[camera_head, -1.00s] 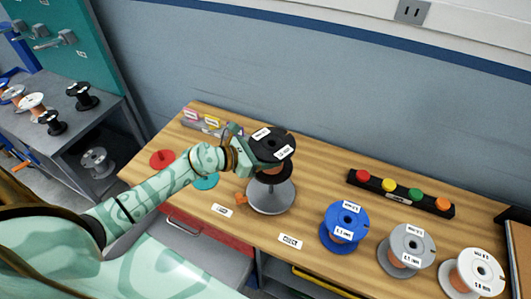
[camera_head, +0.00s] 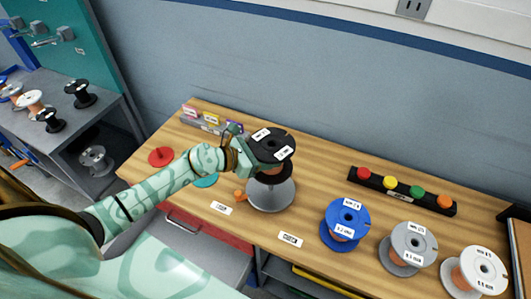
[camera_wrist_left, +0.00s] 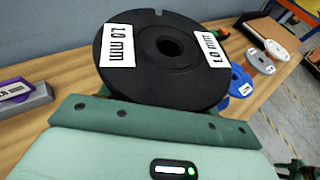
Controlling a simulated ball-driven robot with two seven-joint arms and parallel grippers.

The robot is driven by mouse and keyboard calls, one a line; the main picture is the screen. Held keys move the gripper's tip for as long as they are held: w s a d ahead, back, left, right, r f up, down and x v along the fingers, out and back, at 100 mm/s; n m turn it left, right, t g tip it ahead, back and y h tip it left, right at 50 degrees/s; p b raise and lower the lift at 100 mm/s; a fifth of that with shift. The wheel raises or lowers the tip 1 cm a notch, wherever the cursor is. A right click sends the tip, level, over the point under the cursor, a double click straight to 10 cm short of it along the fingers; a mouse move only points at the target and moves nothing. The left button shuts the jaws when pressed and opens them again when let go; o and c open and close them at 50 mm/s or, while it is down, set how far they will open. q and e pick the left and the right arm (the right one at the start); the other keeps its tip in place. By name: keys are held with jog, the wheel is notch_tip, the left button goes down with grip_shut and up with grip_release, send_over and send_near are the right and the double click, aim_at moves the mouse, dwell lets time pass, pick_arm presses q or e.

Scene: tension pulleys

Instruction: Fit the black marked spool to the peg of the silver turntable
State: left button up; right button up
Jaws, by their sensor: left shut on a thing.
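The black spool (camera_head: 267,149) has white labels on its top flange and a centre hole; its labels read 1.0 mm in the left wrist view (camera_wrist_left: 150,72). It is about level, over the silver turntable (camera_head: 270,196), a round grey disc on the table. My left gripper (camera_head: 252,158) is shut on the spool from its left side. The turntable's peg is hidden below the spool, so I cannot tell whether the spool is around it or above it.
A blue spool (camera_head: 335,213), a grey spool (camera_head: 402,243) and a white spool (camera_head: 466,268) stand to the right. A black rack with coloured knobs (camera_head: 402,190) lies behind them. Red (camera_head: 161,156) and teal (camera_head: 207,181) discs lie left. Bare wood separates the turntable and rack.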

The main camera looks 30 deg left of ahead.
pick_arm(q)
jog(key=shift+f+b, duration=0.5)
jog(key=shift+f, duration=0.1)
jog(key=shift+f, duration=0.15)
dwell(0.6)
jog(key=shift+f+b, duration=1.25)
jog(key=shift+f, duration=0.15)
jog(key=shift+f, duration=0.15)
jog(key=shift+f+b, duration=1.25)
jog(key=shift+f, duration=0.1)
dwell(0.3)
jog(key=shift+f, duration=0.1)
jog(key=shift+f+b, duration=1.3)
jog(key=shift+f, duration=0.1)
jog(key=shift+f, duration=0.15)
dwell(0.3)
